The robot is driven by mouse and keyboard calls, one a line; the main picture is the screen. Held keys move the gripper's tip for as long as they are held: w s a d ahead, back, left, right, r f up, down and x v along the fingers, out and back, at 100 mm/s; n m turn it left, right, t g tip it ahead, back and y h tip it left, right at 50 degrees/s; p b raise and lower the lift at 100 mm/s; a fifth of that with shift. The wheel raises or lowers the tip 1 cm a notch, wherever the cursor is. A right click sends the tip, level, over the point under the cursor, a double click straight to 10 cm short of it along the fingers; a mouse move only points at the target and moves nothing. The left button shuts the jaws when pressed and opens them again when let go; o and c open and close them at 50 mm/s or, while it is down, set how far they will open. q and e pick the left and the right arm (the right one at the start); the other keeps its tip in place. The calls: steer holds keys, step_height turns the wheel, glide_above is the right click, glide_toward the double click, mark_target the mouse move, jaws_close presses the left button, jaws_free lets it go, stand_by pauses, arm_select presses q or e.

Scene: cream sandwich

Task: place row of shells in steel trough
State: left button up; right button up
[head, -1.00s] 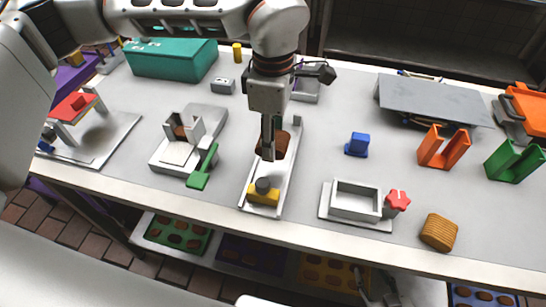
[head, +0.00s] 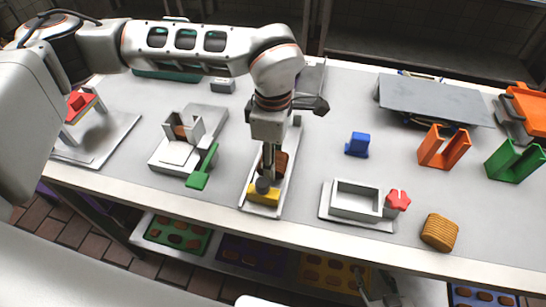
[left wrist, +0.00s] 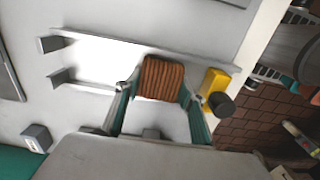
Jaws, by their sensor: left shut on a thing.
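A brown ridged row of shells (head: 281,164) is at the long pale steel trough (head: 285,187), near its front end. My left gripper (head: 269,174) points down over the trough and is shut on the row. The left wrist view shows the row (left wrist: 161,78) between the two teal-backed fingers (left wrist: 160,98). A yellow block (head: 263,195) with a dark knob stands at the trough's front end, close to the row. Whether the row touches the trough floor is hard to tell. My right gripper (head: 380,291) seems to show small and low, below the table edge; its jaws are unclear.
A grey fixture with a green handle (head: 203,170) stands left of the trough. A blue block (head: 357,144) is behind. Bare table lies between.

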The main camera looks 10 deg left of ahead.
arm_select(q)
steer(key=o, duration=1.1)
step_height(320, 180, up, 12)
steer(key=shift+r, duration=0.15)
